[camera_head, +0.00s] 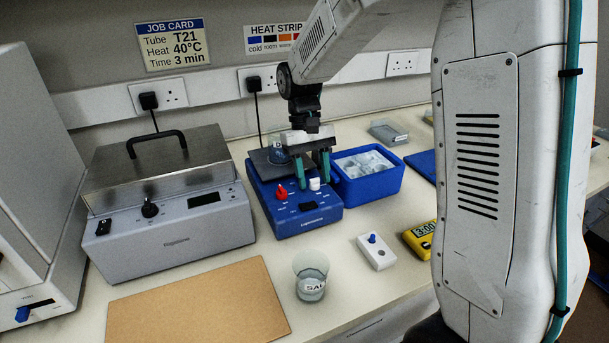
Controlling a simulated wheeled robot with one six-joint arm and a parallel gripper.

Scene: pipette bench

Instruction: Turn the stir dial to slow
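A blue hotplate stirrer (309,217) stands mid-bench with a red dial (281,193) at its left and a white dial (315,184) at its right. The labels by the dials are too small to read, so I cannot tell which is the stir dial from its lettering. My gripper (314,180) points down over the right side of the stirrer. Its two teal fingers are apart, at either side of the white dial. I cannot tell whether either finger touches it. A glass beaker (275,154) on the stirrer's dark plate is partly hidden behind my gripper.
A blue ice box (372,190) stands close at the stirrer's right. A grey heater with a lid (174,220) stands at its left. A beaker (310,284), a white button box (376,253) and a yellow timer (418,240) lie in front. A brown board (200,310) is front left.

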